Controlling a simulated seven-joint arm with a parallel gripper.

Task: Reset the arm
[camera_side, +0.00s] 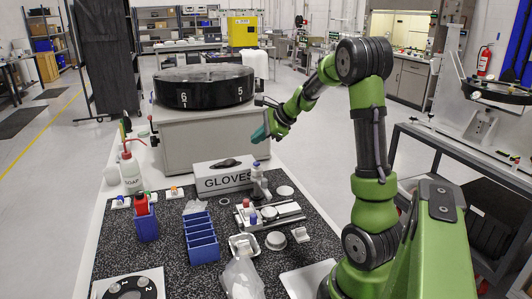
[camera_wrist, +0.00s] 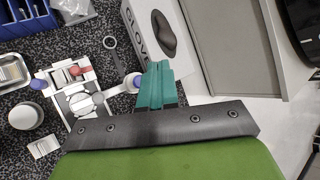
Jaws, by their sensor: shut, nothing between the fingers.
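My gripper (camera_side: 262,133) is at the end of my green arm, raised above the back edge of the speckled work table (camera_side: 130,230). Its teal fingers are together and hold nothing. In the wrist view the teal fingers (camera_wrist: 156,82) also show pressed together, with the white glove box behind them. In the side view the gripper hangs in the air above and to the right of the glove box (camera_side: 223,183), apart from it.
A white fixture (camera_side: 275,216) with small coloured parts, a blue bin (camera_side: 201,240), a soap bottle (camera_side: 131,170) and small round dishes stand on the table. A large black round fixture (camera_side: 204,86) sits on a grey stand behind. The air around the gripper is clear.

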